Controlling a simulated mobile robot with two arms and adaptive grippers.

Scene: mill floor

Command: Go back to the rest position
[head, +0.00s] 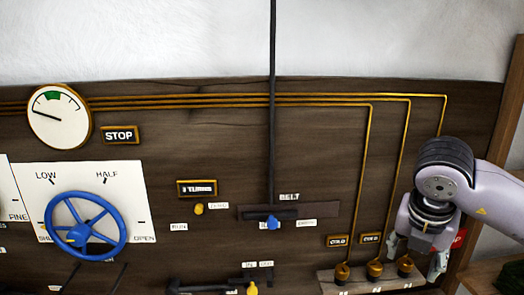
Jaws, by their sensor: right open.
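My right gripper (414,256) is at the right side of the dark wooden panel (310,150), with its arm coming in from the right. It points down and is open, with one finger on each side. Between and below the fingers is a dark-topped brass fitting (405,266) in the row at the panel's bottom right. I cannot tell whether the fingers touch it. My left gripper is not in view.
A blue handwheel (85,225) sits on a white plate at the left, below a round gauge (58,116) and a STOP sign (120,135). A belt lever with a blue knob (272,223) is mid-panel. A wooden post (504,130) stands at the right.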

